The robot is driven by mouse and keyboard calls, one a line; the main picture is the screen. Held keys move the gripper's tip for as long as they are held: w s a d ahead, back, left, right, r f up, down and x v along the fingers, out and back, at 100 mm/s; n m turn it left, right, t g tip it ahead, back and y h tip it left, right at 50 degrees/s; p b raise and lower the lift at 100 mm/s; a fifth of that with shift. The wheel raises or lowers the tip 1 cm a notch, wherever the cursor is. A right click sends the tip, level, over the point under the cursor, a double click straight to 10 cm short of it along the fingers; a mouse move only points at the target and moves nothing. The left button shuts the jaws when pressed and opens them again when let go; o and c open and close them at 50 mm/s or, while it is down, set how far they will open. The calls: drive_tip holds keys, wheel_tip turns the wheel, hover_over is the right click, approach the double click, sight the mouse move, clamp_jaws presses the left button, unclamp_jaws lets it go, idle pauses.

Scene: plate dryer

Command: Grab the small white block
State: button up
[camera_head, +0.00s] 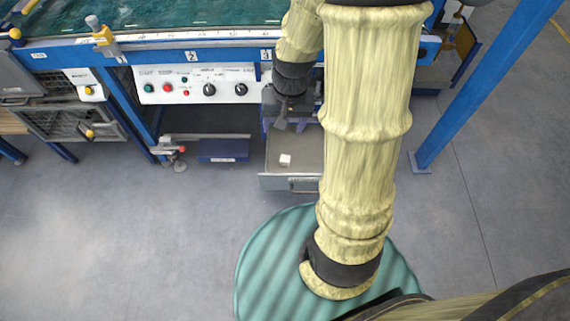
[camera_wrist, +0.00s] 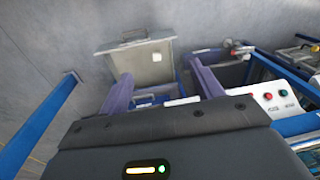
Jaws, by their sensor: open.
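The small white block (camera_head: 285,160) lies on the floor of an open grey drawer (camera_head: 300,183), left of its middle in the head view. In the wrist view the block (camera_wrist: 157,57) shows inside the drawer (camera_wrist: 122,68), towards its right side. My gripper (camera_head: 290,124) is above the back part of the drawer, apart from the block. In the wrist view its two purple fingers (camera_wrist: 160,71) are spread wide with nothing between them. The block appears beyond the fingertips, nearer the right finger. My arm hides the drawer's right part in the head view.
A control panel (camera_head: 200,84) with knobs and buttons runs behind the drawer. A dark blue box (camera_head: 223,150) and a clamp-like fitting (camera_head: 178,150) stand left of it. A blue post (camera_head: 475,85) rises at the right. The grey floor (camera_head: 130,230) at the front left is clear.

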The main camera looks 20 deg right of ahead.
drive_tip(key=w+d+f+m+t+y+b, duration=0.2)
drive_tip(key=d+f+m+b, duration=0.3)
drive_tip(key=f, duration=0.9)
drive_tip(key=w+d+f+m+t+y+b, duration=0.2)
drive_tip(key=w+d+f+m+y+b, duration=0.2)
drive_tip(key=d+f+m, duration=0.4)
drive_tip(key=w+d+f+m+t+y+b, duration=0.2)
drive_tip(key=d+f+m+b, duration=0.5)
drive_tip(key=f, duration=1.4)
drive_tip(key=shift+w+d+f+m+y+b, duration=0.15)
drive_tip(key=shift+w+d+y+b, duration=0.2)
drive_tip(key=shift+d+y, duration=0.3)
drive_tip(key=shift+w+d+m+y+b, duration=0.15)
drive_tip(key=shift+w+d+y+b, duration=0.2)
drive_tip(key=shift+y, duration=0.4)
drive_tip(key=b, duration=0.4)
approach(285, 161)
drive_tip(key=w+a+f, duration=0.2)
drive_tip(key=shift+w+a+f, duration=0.25)
drive_tip(key=shift+w+f, duration=0.15)
drive_tip(key=shift+w+a, duration=0.2)
drive_tip(key=shift+d, duration=0.1)
drive_tip(key=shift+s, duration=0.1)
